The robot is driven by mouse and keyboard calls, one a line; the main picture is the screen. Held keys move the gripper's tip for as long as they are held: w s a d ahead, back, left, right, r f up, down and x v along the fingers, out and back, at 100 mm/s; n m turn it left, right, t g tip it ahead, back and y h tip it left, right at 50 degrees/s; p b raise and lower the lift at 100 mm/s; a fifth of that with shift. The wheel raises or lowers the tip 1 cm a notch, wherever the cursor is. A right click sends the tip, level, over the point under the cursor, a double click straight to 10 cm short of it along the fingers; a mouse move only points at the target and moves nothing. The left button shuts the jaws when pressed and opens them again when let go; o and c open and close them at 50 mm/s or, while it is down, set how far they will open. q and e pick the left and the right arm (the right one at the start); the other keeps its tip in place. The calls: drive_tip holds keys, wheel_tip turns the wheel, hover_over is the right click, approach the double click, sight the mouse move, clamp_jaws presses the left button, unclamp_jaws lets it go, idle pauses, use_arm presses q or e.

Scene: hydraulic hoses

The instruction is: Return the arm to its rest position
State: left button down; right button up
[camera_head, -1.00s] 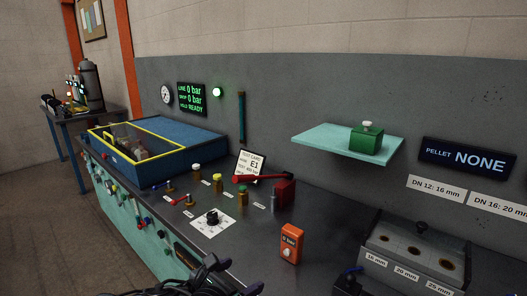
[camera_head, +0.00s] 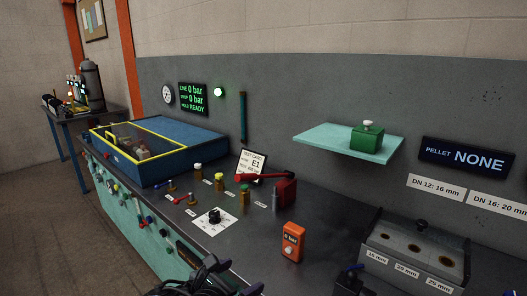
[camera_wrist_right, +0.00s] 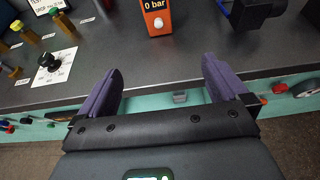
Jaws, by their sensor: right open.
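My right gripper (camera_head: 235,284) shows at the bottom edge of the head view, dark, with only its tips and part of the wrist in frame. In the right wrist view its two purple fingers (camera_wrist_right: 163,85) stand wide apart with nothing between them. They are over the bench's front edge, short of the orange gauge box (camera_wrist_right: 156,17). The same orange gauge box (camera_head: 292,242) stands upright on the bench in the head view. My left gripper is not in view.
The dark bench (camera_head: 258,226) carries a black dial on a white plate (camera_head: 214,221), several capped posts, a red-handled pump (camera_head: 285,192) and a blue yellow-framed box (camera_head: 172,152). A block with holes (camera_head: 414,255) is at right. A teal shelf (camera_head: 325,136) holds a green block (camera_head: 367,139).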

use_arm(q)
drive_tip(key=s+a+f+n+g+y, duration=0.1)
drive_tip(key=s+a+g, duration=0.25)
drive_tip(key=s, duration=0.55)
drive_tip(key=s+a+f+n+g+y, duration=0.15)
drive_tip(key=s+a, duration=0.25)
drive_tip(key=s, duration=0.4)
use_arm(e)
drive_tip(key=s+d+f+m+g+y, duration=0.2)
drive_tip(key=s+f+m+g+y, duration=0.15)
drive_tip(key=s+f+m, duration=0.55)
drive_tip(key=s+d+f+m+g+y, duration=0.25)
drive_tip(key=s+f+y, duration=0.3)
drive_tip(key=f, duration=0.65)
drive_tip(key=s+d+f+m, duration=0.2)
drive_tip(key=s+d+m, duration=0.5)
drive_tip(key=s+d, duration=0.3)
drive_tip(key=s+d+f+m, duration=0.3)
drive_tip(key=s+d+m, duration=0.5)
drive_tip(key=d, duration=0.5)
use_arm(q)
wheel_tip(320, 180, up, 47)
drive_tip(key=p, duration=4.6)
use_arm(e)
wheel_tip(320, 180, up, 47)
drive_tip(key=s, duration=0.1)
drive_tip(key=shift+s+g, duration=0.15)
drive_tip(key=shift+g, duration=0.25)
